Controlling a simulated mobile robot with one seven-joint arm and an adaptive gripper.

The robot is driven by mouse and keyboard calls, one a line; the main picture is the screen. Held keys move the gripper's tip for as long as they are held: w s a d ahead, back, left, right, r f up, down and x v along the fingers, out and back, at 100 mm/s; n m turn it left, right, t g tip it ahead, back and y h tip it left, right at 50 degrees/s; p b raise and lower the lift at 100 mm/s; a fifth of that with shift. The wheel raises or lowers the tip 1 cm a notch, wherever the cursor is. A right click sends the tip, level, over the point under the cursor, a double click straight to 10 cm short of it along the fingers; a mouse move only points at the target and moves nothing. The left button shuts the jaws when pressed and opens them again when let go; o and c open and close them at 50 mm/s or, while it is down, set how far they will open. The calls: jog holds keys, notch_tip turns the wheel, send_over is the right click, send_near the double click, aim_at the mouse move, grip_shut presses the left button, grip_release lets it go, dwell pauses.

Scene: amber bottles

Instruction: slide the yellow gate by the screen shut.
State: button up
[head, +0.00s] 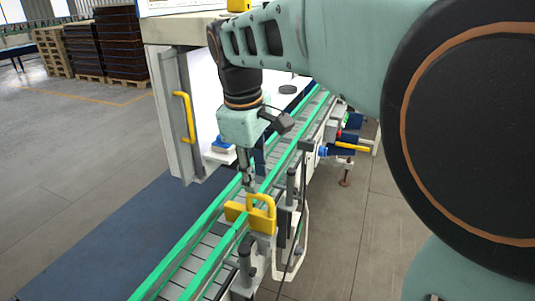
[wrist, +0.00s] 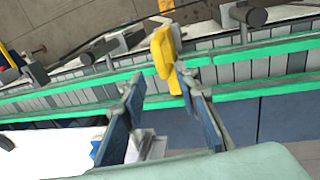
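A yellow gate (head: 262,222) with a raised loop handle sits at the near part of the conveyor, by its right green rail. Part of its plate reaches over the belt toward the left. In the wrist view the gate (wrist: 162,55) stands beyond my fingertips and lies across one green rail. My gripper (head: 248,182) points down over the belt, just behind and left of the handle. In the wrist view my gripper (wrist: 160,84) has its two dark fingers apart, with no object clearly held between them. I cannot tell whether a finger touches the gate.
The conveyor (head: 205,255) has green rails and grey slats. A white cabinet (head: 168,110) with a yellow door handle (head: 184,117) stands to its left. A dark puck (head: 288,89) is farther up the line. Brackets and a blue-tipped sensor (head: 323,152) line the right side.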

notch_tip(320, 180, up, 7)
jog(key=s, duration=0.1)
jog(key=shift+s+a, duration=0.15)
jog(key=shift+a, duration=0.1)
